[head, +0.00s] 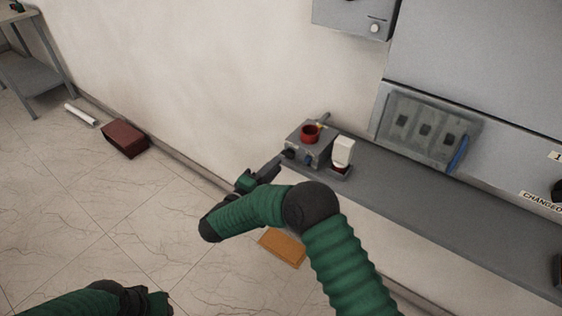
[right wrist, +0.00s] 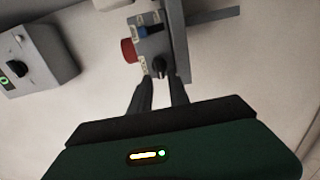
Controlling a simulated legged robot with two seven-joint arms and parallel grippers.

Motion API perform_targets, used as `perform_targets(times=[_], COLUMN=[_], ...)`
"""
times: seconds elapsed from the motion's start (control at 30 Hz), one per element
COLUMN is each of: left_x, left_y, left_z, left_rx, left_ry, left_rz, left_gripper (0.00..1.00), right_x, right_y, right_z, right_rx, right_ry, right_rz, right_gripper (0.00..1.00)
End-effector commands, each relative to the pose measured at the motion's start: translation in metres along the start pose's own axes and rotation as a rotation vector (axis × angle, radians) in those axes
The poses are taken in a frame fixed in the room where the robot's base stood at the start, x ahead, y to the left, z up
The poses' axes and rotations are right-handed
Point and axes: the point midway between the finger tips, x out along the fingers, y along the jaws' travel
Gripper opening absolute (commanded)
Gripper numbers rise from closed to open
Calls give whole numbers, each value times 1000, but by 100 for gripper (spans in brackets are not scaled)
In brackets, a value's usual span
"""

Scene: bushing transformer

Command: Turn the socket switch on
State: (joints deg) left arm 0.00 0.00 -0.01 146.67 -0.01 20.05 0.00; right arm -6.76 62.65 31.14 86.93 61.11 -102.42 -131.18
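A grey switch box (head: 314,151) with a red round part (head: 310,132) on top stands at the left end of the grey ledge. In the right wrist view the box (right wrist: 174,40) shows a black knob (right wrist: 160,66), a blue switch (right wrist: 149,31), the red part (right wrist: 128,50) and small labels. Which is the socket switch is not clear. My right gripper (head: 278,162) reaches the box's left side. In the right wrist view its fingers (right wrist: 160,80) are apart, with tips close to the knob; contact is unclear. My left gripper (head: 150,299) is low at the left, its fingers unclear.
A white object (head: 342,152) stands beside the box. A panel with dark squares (head: 425,130) and a blue handle (head: 459,155) is at the right. The ledge (head: 440,210) is mostly clear. A red-brown box (head: 124,139) and an orange board (head: 283,248) are lower down.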

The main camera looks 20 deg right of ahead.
Motion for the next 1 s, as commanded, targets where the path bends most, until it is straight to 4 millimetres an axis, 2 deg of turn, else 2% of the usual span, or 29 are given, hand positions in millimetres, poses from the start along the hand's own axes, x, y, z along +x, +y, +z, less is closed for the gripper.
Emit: perform_targets(times=[0.1, 0.27, 0.53, 0.7, 1.0], left_x=[3, 4, 4, 4, 4], left_y=[0, 0, 0, 0, 0], left_z=[1, 1, 1, 1, 1], left_rx=[0, 0, 0, 0, 0], left_ry=[0, 0, 0, 0, 0], left_rz=[0, 0, 0, 0, 0], left_gripper=[38, 38, 38, 38, 38], right_x=[24, 40, 42, 42, 41], right_y=[-2, 0, 0, 0, -1], right_z=[1, 1, 0, 0, 0], right_rx=[0, 1, 0, 0, 0], right_ry=[-2, 0, 1, 1, 2], right_rz=[-1, -1, 0, -1, -3], right_gripper=[22, 22, 22, 0, 0])
